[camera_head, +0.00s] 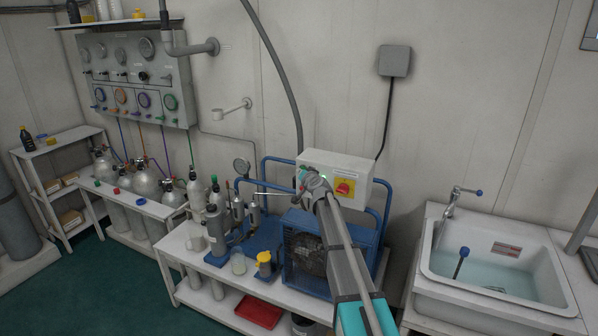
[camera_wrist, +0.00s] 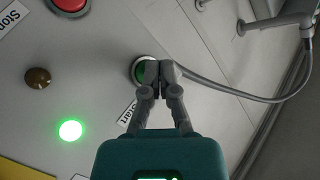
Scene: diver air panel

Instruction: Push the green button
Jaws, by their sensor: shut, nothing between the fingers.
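The green button (camera_wrist: 137,69) shows in the wrist view as a green disc with a pale ring, beside a label reading Start. My gripper (camera_wrist: 158,70) is shut and empty. Its fingertips overlap the right part of the button and hide it; I cannot tell whether they touch it or how far it is pressed.
A red button (camera_wrist: 70,4) labelled Stop, a dark amber lamp (camera_wrist: 38,78) and a lit green lamp (camera_wrist: 70,131) share the panel. A red rotary switch (camera_head: 344,187) sits on the box's right. Blue frame tubes (camera_head: 382,200) surround the compressor below. A grey cable (camera_wrist: 235,92) runs nearby.

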